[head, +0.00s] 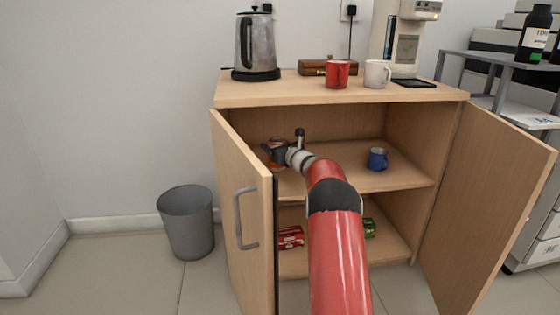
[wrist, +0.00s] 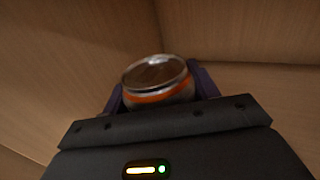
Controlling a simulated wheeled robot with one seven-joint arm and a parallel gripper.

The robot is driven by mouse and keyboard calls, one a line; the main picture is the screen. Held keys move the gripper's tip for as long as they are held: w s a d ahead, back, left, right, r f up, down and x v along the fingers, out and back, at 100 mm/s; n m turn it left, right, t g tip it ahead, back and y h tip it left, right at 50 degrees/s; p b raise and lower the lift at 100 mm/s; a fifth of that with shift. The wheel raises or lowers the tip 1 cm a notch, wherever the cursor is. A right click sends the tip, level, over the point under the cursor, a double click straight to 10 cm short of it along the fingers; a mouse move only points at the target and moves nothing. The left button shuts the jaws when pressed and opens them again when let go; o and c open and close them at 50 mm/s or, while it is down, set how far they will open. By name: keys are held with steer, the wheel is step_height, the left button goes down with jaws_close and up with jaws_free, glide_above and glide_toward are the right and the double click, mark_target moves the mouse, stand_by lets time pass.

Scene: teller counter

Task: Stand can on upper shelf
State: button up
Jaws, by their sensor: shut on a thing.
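The can (wrist: 158,82) shows in the wrist view with a silver rim, a dark top and an orange band, between the two fingers of my gripper (wrist: 160,95). In the head view the orange can (head: 276,147) is partly hidden by my gripper (head: 277,152), which is shut on it inside the open cabinet, at the left part of the upper shelf (head: 345,180). I cannot tell whether the can's base touches the shelf.
A blue mug (head: 377,159) stands on the upper shelf to the right. A red box (head: 290,237) and a green box (head: 369,228) are on the lower level. The left door (head: 240,200) and right door (head: 485,205) stand open. The shelf's middle looks clear.

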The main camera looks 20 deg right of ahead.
step_height(320, 180, down, 5)
steer(key=shift+b, duration=0.45)
steer(key=o, duration=1.3)
steer(key=shift+o, duration=0.2)
steer(key=s, duration=0.4)
steer(key=s+d, duration=0.1)
steer(key=s, duration=0.3)
steer(key=s+d, duration=0.1)
steer(key=s, duration=0.2)
steer(key=shift+s+d, duration=0.1)
steer(key=shift+s, duration=0.3)
